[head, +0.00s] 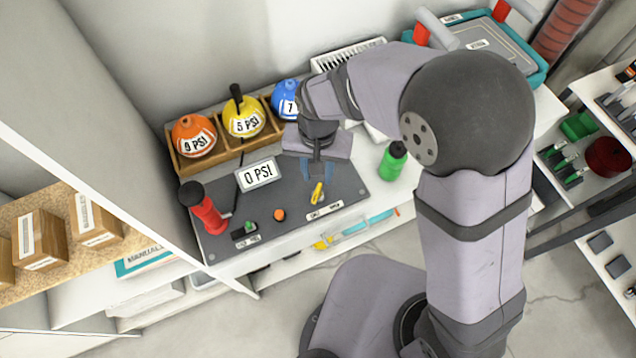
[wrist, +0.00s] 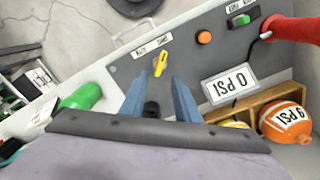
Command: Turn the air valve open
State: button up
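The air valve is a small yellow handle (head: 317,192) near the right front of a dark grey panel (head: 349,186). In the wrist view the yellow handle (wrist: 160,65) stands just beyond my fingertips, in line with the gap between them. My gripper (head: 317,178) points down over the panel, and its two blue fingers are apart. In the wrist view my gripper (wrist: 158,78) is open with nothing held. A label with two words (head: 325,210) lies in front of the handle; its text is too small to read surely. A display (head: 258,174) on the panel reads 0 PSI.
The panel also carries a red pump-like cylinder (head: 208,213), an orange button (head: 279,214) and a green switch (head: 245,230). A wooden rack (head: 217,150) behind holds orange, yellow and blue balls. A green bottle (head: 392,162) stands right of the panel.

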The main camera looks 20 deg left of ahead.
aim_at(318, 190)
jog(key=shift+m, duration=1)
jog(key=shift+f, duration=0.1)
jog(key=shift+f+p, duration=0.65)
jog(key=shift+f, duration=2.95)
grip_shut()
